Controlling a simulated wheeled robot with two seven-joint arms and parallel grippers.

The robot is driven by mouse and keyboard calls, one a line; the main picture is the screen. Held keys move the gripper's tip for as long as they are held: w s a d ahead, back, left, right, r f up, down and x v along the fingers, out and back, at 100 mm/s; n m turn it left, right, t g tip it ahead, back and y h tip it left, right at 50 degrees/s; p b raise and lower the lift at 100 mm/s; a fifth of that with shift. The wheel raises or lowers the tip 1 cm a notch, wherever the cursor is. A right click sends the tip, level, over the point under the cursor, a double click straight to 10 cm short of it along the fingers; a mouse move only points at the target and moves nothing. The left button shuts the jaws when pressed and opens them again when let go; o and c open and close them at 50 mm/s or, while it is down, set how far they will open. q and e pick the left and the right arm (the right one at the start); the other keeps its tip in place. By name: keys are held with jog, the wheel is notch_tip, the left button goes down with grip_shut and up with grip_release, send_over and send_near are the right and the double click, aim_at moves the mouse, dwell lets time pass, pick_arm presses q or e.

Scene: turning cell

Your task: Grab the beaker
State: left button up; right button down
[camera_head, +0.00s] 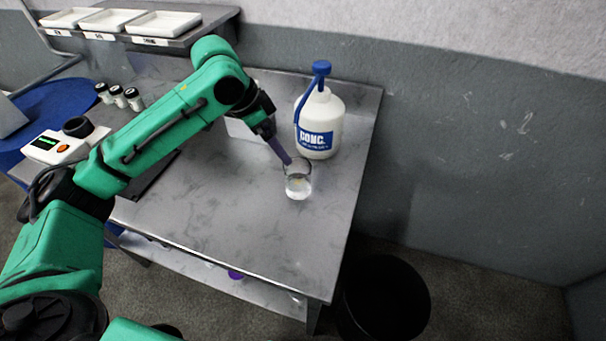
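A small clear glass beaker (298,186) with clear contents stands upright on the grey bench, in front of a white bottle. My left arm reaches in from the left. Its gripper (284,154) points down and to the right at the beaker, with a narrow purple-grey part ending at the beaker's rim. I cannot tell whether this part is the fingers or a held thing, nor whether it touches the glass. The finger gap does not show. My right gripper is not in view.
A white bottle (322,110) with a blue cap and label stands close behind the beaker. A hotplate-like device (62,146) and several small vials (118,97) are at left. White trays (165,24) sit on a shelf. A black bin (385,300) stands right of the bench.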

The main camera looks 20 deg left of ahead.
aim_at(297, 173)
pick_arm(q)
jog(key=d+f, duration=0.1)
jog(key=f, duration=0.1)
jog(key=f+p, duration=0.1)
jog(key=d+f, duration=0.1)
jog(key=f, duration=0.1)
jog(key=shift+s+d+f+p, duration=0.3)
jog(key=shift+s+p, duration=0.05)
jog(key=shift+s, duration=0.05)
jog(key=p+x, duration=0.1)
jog(key=x, duration=0.2)
jog(key=w+x, duration=0.1)
jog(key=x, duration=0.2)
jog(key=shift+w+r+p, duration=0.15)
jog(key=shift+r+p, duration=0.05)
jog(key=shift+p, duration=0.2)
jog(key=shift+f, duration=0.25)
jog(key=c, duration=1.5)
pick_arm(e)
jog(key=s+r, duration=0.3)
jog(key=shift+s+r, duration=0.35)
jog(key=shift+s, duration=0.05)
